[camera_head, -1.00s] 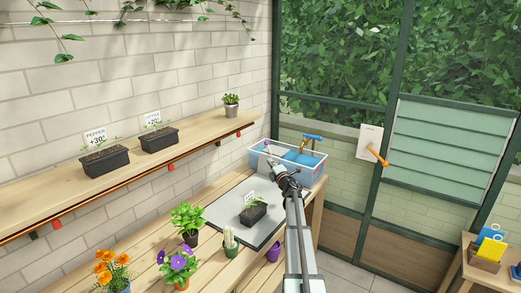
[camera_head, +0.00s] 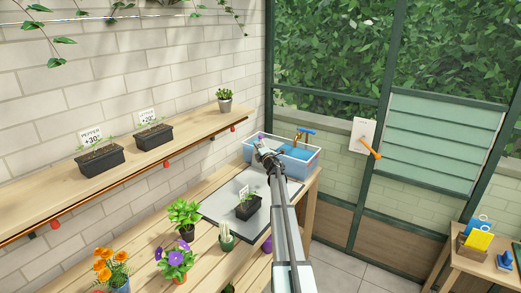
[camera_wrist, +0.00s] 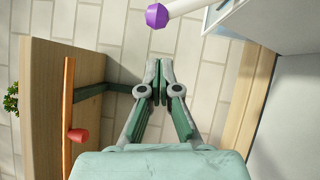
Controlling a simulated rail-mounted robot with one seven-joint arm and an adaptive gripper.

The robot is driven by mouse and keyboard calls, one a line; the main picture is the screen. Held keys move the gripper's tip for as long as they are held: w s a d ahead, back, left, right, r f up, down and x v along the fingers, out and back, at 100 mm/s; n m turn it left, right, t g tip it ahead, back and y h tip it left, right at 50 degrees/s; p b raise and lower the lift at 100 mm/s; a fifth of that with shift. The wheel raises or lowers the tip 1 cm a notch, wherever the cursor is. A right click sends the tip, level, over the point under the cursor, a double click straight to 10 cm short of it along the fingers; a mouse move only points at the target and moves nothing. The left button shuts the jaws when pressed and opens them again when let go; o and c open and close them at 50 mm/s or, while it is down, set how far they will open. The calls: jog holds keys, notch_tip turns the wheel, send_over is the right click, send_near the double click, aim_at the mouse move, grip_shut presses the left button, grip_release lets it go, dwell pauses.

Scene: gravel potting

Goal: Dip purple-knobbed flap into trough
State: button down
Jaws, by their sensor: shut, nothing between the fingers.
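The clear trough (camera_head: 300,171) with blue water stands at the far end of the bench. The purple knob (camera_head: 261,136) shows small at its back left. In the wrist view the purple knob (camera_wrist: 156,16) sits at the end of a white rod, which reaches toward the trough's corner (camera_wrist: 236,18) at the top right. The flap itself cannot be made out. My gripper (camera_head: 259,146) is at the trough's near left side, just short of the knob and hiding part of the trough. In the wrist view my gripper (camera_wrist: 159,66) is shut and empty, its fingertips apart from the knob.
A wall shelf (camera_head: 130,170) with potted plants runs along the left. It shows close on the left in the wrist view, with a red knob (camera_wrist: 78,135). A grey mat (camera_head: 221,205) bears a black seedling pot (camera_head: 247,208). Flowerpots stand on the near bench.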

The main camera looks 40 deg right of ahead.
jog(key=d, duration=0.2)
jog(key=w, duration=0.1)
jog(key=shift+w+d+r+p, duration=0.1)
jog(key=shift+d+r+p, duration=0.2)
jog(key=shift+d+p, duration=0.1)
